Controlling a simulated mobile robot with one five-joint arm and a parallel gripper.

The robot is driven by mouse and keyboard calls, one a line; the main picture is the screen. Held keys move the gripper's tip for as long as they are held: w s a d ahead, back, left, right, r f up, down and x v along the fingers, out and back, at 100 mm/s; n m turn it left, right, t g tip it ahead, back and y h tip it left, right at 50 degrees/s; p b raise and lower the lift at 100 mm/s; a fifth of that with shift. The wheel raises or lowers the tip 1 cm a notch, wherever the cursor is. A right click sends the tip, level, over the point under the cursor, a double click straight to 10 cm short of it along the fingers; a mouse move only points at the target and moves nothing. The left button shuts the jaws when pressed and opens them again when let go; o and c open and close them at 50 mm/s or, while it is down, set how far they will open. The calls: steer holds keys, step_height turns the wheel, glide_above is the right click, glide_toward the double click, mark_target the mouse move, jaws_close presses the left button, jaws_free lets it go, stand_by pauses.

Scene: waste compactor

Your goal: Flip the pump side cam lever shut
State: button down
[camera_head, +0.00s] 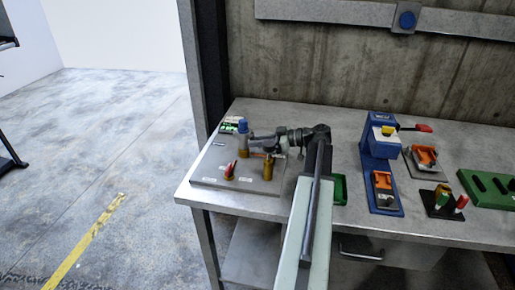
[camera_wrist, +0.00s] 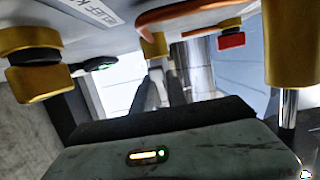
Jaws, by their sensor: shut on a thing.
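My gripper (camera_head: 258,146) reaches left over a grey fitting plate on the bench, close to a grey upright fitting with a blue top (camera_head: 242,126). Its dark fingers show in the wrist view (camera_wrist: 163,92). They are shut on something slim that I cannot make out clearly. Red levers (camera_head: 231,169) stand on a low fitting at the front left of the plate; a red part also shows in the wrist view (camera_wrist: 231,40). A brass cylinder (camera_head: 268,170) stands just in front of my gripper. I cannot tell which part is the pump side cam lever.
The grey plate (camera_head: 210,180) sits at the left end of the bench. A blue fixture (camera_head: 381,150), an orange-topped block (camera_head: 425,156) and a green tray (camera_head: 490,190) stand to the right. The bench behind is clear.

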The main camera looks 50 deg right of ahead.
steer(key=shift+w+f+t+y+b, duration=0.15)
steer(key=shift+f+t+y+b, duration=0.3)
steer(key=shift+b, duration=0.35)
steer(key=shift+a+r, duration=0.1)
steer(key=shift+r, duration=0.25)
steer(key=c, duration=1.5)
jaws_free()
steer(key=p+v, duration=0.1)
steer(key=v, duration=0.7)
steer(key=shift+a, duration=0.1)
